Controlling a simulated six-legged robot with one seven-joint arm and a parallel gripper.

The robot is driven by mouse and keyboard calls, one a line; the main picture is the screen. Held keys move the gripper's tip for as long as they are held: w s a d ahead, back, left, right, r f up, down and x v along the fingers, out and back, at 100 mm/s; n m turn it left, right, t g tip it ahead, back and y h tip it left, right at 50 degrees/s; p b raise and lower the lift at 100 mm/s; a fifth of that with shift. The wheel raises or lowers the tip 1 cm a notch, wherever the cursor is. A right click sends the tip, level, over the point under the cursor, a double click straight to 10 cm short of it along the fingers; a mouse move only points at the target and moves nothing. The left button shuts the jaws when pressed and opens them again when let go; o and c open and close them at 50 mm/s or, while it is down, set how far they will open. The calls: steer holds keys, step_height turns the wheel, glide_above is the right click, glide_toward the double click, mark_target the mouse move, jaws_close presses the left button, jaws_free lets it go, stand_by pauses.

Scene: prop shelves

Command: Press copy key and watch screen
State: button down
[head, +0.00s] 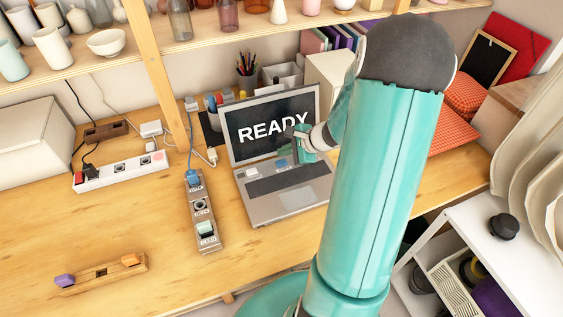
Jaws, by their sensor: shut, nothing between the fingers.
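A grey laptop (262,208) stands open on the wooden desk. Its dark screen (245,147) shows "READY" in white letters. A small blue key (282,164) and a pale key (252,171) show along the back of its keyboard area. I cannot read a label on either key. My gripper (294,150) is shut and empty, in front of the lower right of the screen and close above the keyboard's back edge by the blue key. I cannot tell whether it touches anything. My teal arm covers the laptop's right side, and my wrist hides part of the screen.
A narrow control box (203,222) stands left of the laptop. A white power strip (120,171) with cables lies farther left. A wooden block with coloured ends (102,273) lies at the front left. A pencil cup (246,79) is behind the screen. The front left desk is mostly clear.

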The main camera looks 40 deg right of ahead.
mark_target(285, 163)
steer(key=shift+f, duration=0.85)
stand_by(1.4)
steer(key=shift+f, duration=0.4)
steer(key=shift+f, duration=0.4)
stand_by(0.5)
stand_by(0.4)
steer(key=shift+r, duration=0.8)
steer(key=shift+r, duration=0.1)
steer(key=shift+r, duration=2.45)
